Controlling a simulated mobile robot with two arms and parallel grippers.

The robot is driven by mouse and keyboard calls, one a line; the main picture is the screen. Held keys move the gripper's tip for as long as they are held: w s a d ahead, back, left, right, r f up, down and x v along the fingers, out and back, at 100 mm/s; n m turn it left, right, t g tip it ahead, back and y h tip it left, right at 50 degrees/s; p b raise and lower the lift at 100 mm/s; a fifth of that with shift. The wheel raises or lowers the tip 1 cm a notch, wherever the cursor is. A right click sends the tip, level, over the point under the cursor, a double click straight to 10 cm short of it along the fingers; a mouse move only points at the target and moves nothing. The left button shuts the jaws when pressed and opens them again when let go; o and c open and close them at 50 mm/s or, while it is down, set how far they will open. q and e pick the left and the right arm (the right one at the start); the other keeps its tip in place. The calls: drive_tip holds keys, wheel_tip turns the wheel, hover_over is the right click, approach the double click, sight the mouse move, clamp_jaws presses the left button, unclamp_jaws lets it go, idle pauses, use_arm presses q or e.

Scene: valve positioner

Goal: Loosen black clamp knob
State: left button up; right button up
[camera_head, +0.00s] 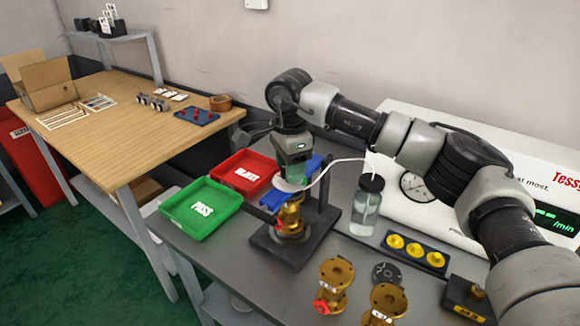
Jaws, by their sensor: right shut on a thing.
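My right gripper (297,172) reaches in from the right and points down at the top of the clamp stand (282,245). It is shut at the black clamp knob's place; the knob itself is hidden behind the gripper. The blue clamp bar (270,201) shows on both sides of the gripper. A white cap (290,184) lies under the gripper, above a brass valve (291,218) standing upright in the stand. A thin white tube runs from the cap to a clear bottle (367,208). My left gripper is not in view.
A green PASS tray (200,233) and a red tray (223,188) lie left of the stand. Loose brass valves (336,280) stand in front on the right. A yellow-capped rack (416,268) and a white tester (420,186) stand to the right.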

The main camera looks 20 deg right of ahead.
drive_tip(key=n, duration=1.2)
drive_tip(key=shift+n, duration=0.3)
idle(0.4)
drive_tip(key=o, duration=0.9)
drive_tip(key=shift+o, duration=0.2)
drive_tip(key=shift+r, duration=0.15)
wheel_tip(320, 180, up, 11)
drive_tip(key=b, duration=0.1)
drive_tip(key=shift+f, duration=0.2)
